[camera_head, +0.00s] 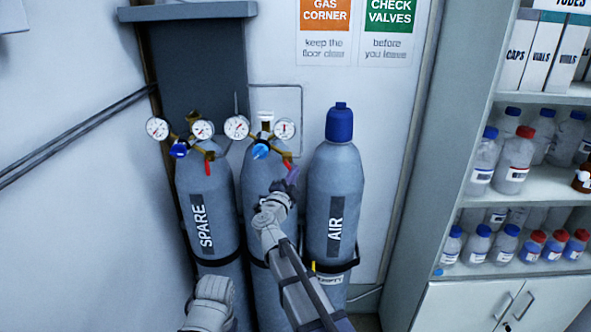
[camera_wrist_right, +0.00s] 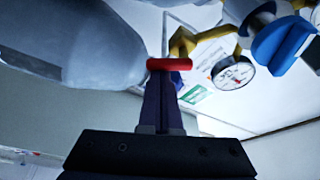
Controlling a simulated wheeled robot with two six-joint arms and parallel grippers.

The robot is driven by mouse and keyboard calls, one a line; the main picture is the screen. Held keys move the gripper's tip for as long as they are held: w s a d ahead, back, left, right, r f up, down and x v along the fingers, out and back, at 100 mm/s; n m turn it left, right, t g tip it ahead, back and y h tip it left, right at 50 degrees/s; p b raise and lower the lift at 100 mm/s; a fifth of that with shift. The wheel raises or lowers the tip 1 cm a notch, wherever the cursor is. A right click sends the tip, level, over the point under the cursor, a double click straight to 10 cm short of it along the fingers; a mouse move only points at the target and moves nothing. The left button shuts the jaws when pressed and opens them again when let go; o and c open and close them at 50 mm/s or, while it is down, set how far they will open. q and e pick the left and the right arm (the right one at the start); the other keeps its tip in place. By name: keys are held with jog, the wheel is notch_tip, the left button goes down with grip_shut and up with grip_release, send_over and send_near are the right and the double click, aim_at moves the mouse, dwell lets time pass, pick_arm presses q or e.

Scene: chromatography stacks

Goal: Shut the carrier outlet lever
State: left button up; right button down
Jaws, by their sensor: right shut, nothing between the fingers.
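The middle grey cylinder (camera_head: 255,180) bears a regulator with two gauges and a light-blue knob (camera_head: 261,151). Its red outlet lever (camera_head: 287,162) sits low on the regulator's right side. My right gripper (camera_head: 291,175) is shut and empty, just below that lever. In the right wrist view the lever (camera_wrist_right: 170,64) lies crosswise at the tips of the shut fingers (camera_wrist_right: 163,82). Whether they touch it I cannot tell. The brass fitting (camera_wrist_right: 184,41), blue knob (camera_wrist_right: 280,38) and a gauge (camera_wrist_right: 234,73) are to its right. My left gripper is not in view.
A SPARE cylinder (camera_head: 198,180) with its own regulator and red lever (camera_head: 208,167) stands close on the left. A blue-capped AIR cylinder (camera_head: 345,180) stands close on the right. A shelf cabinet (camera_head: 462,293) with bottles is further right.

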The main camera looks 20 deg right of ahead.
jog(key=m, duration=0.1)
jog(key=m+g, duration=0.1)
jog(key=m+p, duration=0.1)
jog(key=shift+w+a+f+m, duration=0.1)
jog(key=shift+a+f+m, duration=0.25)
jog(key=shift+m, duration=0.05)
jog(key=s+d+r+p, duration=0.1)
jog(key=s+d, duration=0.1)
jog(key=d, duration=0.2)
jog(key=v, duration=0.9)
jog(key=shift+a+b, duration=0.3)
jog(key=shift+a, duration=0.2)
